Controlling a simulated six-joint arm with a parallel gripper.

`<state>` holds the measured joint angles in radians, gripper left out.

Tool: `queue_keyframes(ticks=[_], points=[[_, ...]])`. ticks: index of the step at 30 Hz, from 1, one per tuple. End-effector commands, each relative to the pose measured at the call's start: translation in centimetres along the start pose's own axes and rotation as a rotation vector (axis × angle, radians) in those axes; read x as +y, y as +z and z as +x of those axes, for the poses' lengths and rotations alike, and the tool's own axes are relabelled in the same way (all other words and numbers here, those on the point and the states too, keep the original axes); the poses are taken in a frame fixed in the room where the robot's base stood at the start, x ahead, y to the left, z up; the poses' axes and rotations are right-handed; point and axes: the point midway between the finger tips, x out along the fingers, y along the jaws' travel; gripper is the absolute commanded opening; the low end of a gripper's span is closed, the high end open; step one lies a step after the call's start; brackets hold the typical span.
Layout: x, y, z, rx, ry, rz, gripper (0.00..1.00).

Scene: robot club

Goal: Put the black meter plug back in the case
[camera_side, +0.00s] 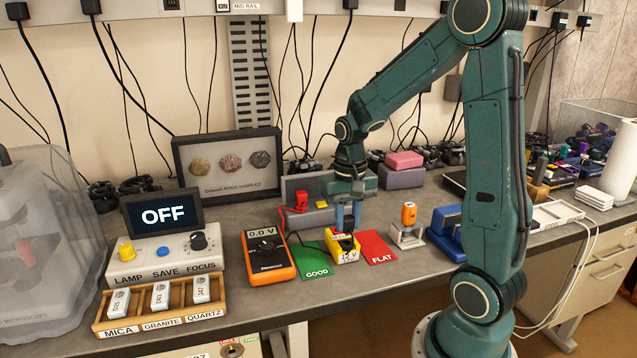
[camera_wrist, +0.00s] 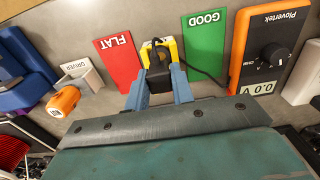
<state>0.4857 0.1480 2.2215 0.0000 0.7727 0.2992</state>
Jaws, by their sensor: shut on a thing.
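My gripper (camera_side: 347,226) points down over the yellow 12V battery (camera_side: 343,258), its blue fingers shut on the black plug (camera_wrist: 158,73). In the wrist view the plug is between the fingertips, with the yellow battery (camera_wrist: 174,50) around its far side. I cannot tell whether it touches the battery. A black lead runs from the plug toward the orange meter (camera_side: 268,256), which reads 0.0 V. Behind the battery is an open grey case (camera_side: 318,219) holding a red plug (camera_side: 301,201) and a small yellow item. My gripper and arm partly hide the case.
A green GOOD card (camera_side: 312,262) and a red FLAT card (camera_side: 375,248) flank the battery. An orange-handled driver (camera_side: 408,214) stands in a holder to the right, beside a blue block (camera_side: 445,229). A wooden sample tray (camera_side: 160,310) and control box (camera_side: 165,258) are left.

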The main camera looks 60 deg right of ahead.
Motion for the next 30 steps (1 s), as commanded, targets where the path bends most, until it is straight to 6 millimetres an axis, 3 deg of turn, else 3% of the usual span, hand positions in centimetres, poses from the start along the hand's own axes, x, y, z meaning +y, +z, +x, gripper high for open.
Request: queue_keyframes(ticks=[18, 29, 30], points=[[0.0, 0.0, -2.2, 0.002, -0.001, 0.0, 0.02], [0.0, 0.0, -2.4, 0.001, 0.0, 0.0, 0.02], [0.0, 0.0, -2.4, 0.001, 0.0, 0.0, 0.16]])
